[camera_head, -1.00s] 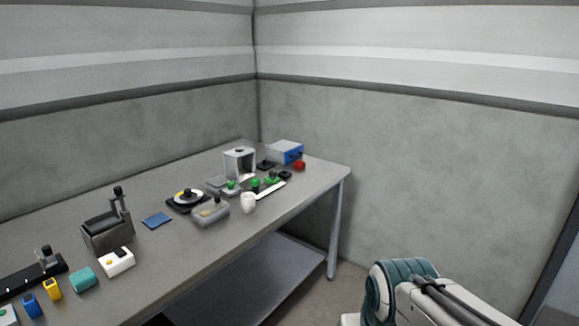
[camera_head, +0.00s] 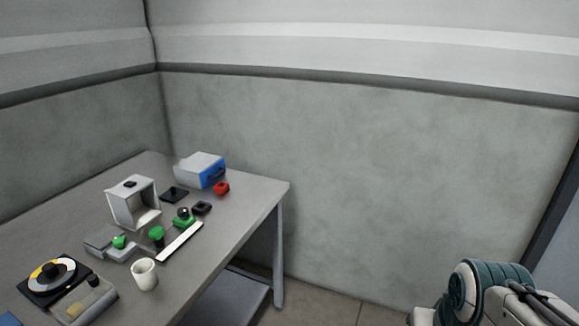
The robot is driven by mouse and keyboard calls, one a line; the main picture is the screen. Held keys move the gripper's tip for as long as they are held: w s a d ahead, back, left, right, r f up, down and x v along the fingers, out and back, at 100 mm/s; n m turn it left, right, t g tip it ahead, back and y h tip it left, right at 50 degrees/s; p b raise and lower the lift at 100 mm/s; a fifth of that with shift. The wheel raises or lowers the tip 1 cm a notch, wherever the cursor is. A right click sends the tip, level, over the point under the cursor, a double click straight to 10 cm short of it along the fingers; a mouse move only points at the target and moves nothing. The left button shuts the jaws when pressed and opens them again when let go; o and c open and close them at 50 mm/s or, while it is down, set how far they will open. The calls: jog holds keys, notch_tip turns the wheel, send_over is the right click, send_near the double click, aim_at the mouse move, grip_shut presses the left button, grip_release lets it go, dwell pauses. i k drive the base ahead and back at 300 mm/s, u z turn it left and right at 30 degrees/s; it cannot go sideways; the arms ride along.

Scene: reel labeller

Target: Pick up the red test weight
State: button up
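A small red object (camera_head: 221,188), which looks like the red test weight, sits on the grey table near its far right end. It is just in front of a grey box with a blue front (camera_head: 203,171). My gripper is not in view. Only part of my arm (camera_head: 485,293) shows at the lower right, apart from the table.
The grey table (camera_head: 262,198) also holds an open grey box (camera_head: 133,202), a white cup (camera_head: 144,274), a white strip (camera_head: 180,242), several green and black parts and a round dial on a dark base (camera_head: 51,276). Bare floor (camera_head: 335,305) lies right of the table.

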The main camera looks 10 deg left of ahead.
aim_at(222, 188)
jog(key=z, duration=0.15)
jog(key=i, duration=1.55)
jog(key=u, duration=0.85)
jog(key=i, duration=1.15)
jog(key=u, duration=1.3)
jog(key=i, duration=0.35)
jog(key=u, duration=0.1)
